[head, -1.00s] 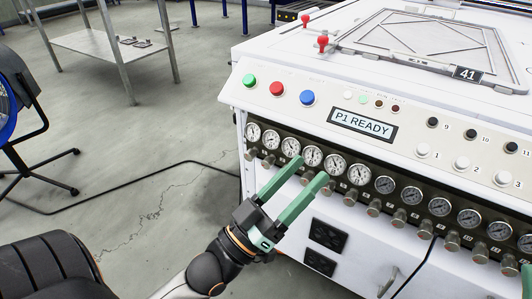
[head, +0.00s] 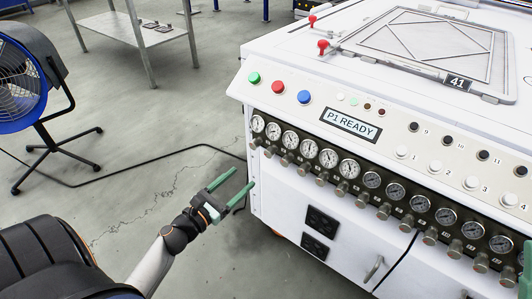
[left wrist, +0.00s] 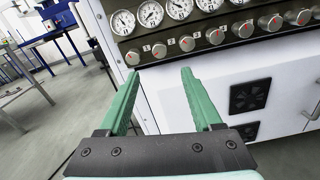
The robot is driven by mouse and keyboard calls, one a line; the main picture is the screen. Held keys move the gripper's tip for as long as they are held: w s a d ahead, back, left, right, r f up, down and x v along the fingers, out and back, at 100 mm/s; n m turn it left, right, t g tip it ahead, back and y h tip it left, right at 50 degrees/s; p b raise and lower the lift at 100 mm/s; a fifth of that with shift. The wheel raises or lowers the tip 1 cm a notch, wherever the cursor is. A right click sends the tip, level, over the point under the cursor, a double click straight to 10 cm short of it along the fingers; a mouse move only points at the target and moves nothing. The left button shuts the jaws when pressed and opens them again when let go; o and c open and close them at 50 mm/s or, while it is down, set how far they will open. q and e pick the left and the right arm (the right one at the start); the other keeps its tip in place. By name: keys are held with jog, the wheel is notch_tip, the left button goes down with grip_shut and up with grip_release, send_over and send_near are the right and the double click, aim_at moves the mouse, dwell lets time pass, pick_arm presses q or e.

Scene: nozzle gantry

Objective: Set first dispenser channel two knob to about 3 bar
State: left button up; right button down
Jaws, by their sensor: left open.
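A row of small pressure gauges with a knob under each runs along the white machine's front. The second knob from the left (head: 270,151) appears to be channel two; its gauge (head: 273,131) is above it, its reading too small to tell. In the left wrist view this knob (left wrist: 159,50) shows beyond and between my fingertips. My left gripper (head: 244,176) is open and empty, apart from the knobs, below the row's left end; its green fingers also show in the left wrist view (left wrist: 160,71). Only a green piece, probably my right gripper (head: 526,262), shows at the right edge.
The white machine (head: 285,205) fills the right side, with coloured buttons and a "P1 READY" display (head: 350,125). A blue fan (head: 25,85) stands left, a metal table (head: 110,24) behind.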

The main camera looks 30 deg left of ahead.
aim_at(267, 155)
pick_arm(q)
jog(key=w, duration=0.4)
jog(key=w+b, duration=0.1)
jog(key=w, duration=0.3)
jog(key=w+d+b, duration=0.1)
jog(key=w, duration=0.3)
jog(key=shift+w, duration=0.15)
jog(key=shift+c, duration=0.3)
grip_shut()
